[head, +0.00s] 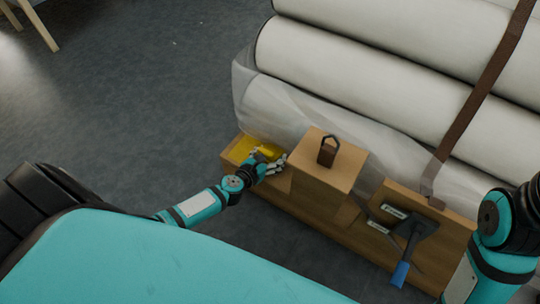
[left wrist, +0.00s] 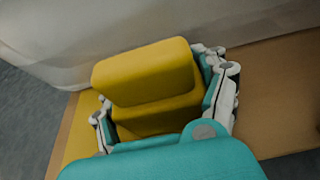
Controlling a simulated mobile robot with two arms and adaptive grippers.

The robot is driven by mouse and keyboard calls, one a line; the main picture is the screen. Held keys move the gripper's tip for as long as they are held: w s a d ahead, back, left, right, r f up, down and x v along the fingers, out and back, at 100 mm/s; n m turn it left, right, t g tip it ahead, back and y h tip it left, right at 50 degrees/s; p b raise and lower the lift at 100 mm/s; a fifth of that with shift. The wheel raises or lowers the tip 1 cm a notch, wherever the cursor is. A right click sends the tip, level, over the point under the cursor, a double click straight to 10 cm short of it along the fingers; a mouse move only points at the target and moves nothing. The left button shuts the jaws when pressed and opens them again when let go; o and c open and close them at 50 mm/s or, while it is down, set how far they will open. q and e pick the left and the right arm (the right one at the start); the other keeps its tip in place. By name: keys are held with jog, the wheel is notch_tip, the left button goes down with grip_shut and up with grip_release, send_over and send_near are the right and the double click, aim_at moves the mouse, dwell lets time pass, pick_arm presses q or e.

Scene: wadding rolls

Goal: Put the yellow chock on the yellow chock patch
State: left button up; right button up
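The yellow chock (head: 264,150) is a block at the left end of the wooden ledge. It fills the middle of the left wrist view (left wrist: 148,75), looking slightly tilted. My left gripper (head: 273,163) has one finger on each side of it, seemingly in contact; in the left wrist view the gripper (left wrist: 165,100) is shut on the chock. The yellow patch (head: 240,148) shows on the ledge left of the chock, and also in the left wrist view (left wrist: 84,125). Whether the chock's underside touches the patch is hidden. My right gripper is out of view.
A wooden box (head: 318,170) with a dark strap handle stands on the ledge right of my left gripper. Plastic-wrapped white rolls (head: 350,72) rise behind. A blue-handled tool (head: 405,250) hangs on a board at the right.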

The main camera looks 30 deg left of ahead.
pick_arm(q)
jog(key=o, duration=0.6)
jog(key=shift+c, duration=0.2)
